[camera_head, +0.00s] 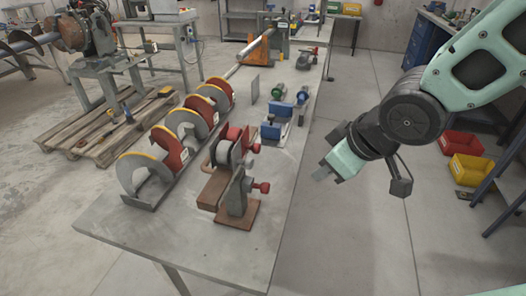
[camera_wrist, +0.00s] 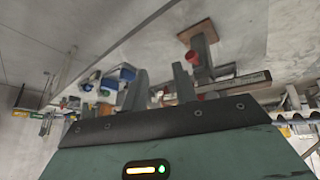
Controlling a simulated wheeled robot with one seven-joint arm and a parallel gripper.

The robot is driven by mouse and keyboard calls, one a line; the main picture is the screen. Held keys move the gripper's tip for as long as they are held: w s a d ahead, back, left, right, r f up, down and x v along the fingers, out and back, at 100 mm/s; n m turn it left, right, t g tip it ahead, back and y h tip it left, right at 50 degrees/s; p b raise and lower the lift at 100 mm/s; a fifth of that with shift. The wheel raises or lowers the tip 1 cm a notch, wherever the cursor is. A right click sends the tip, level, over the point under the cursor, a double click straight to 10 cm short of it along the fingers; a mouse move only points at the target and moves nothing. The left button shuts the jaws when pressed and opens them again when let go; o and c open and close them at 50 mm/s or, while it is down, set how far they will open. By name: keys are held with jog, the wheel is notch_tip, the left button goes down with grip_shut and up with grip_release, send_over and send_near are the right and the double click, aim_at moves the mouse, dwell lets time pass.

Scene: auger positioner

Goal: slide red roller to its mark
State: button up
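A stand with red parts and a dark roller (camera_head: 224,152) sits on the bench, on a brown base. A red knob (camera_head: 256,147) sticks out to its right. Nearer the front, a grey bracket (camera_head: 237,193) on a brown plate has another red knob (camera_head: 265,187). I cannot tell which part is the red roller, and I make out no mark. My gripper (camera_head: 325,175) hangs right of the bench, apart from everything. In the wrist view its two fingers (camera_wrist: 160,88) stand apart with nothing held. A red knob (camera_wrist: 191,58) shows beyond them, with the picture upside down.
The grey bench (camera_head: 150,228) carries auger flights (camera_head: 182,165) on the left and a blue fixture (camera_head: 276,131) behind the stand. Its front end is bare. Open floor lies right of the bench; yellow (camera_head: 470,170) and red (camera_head: 461,144) bins stand there beyond my arm.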

aim_at(257, 144)
jog(key=w+f+n+t+y+b, duration=0.2)
jog(key=w+f+n+y+b, duration=0.25)
jog(key=w+y, duration=0.3)
jog(key=s+d+r+g+y+b, duration=0.1)
jog(key=s+d+r+y+b, duration=0.15)
jog(key=s+y, duration=0.35)
jog(key=shift+n+y, duration=0.25)
jog(key=shift+n, duration=0.1)
jog(key=x, duration=1.1)
jog(key=w+x, duration=0.1)
jog(key=x, duration=0.5)
jog(key=shift+w+d+f+p, duration=0.1)
jog(key=shift+d+p, duration=0.05)
jog(key=shift+p, duration=0.25)
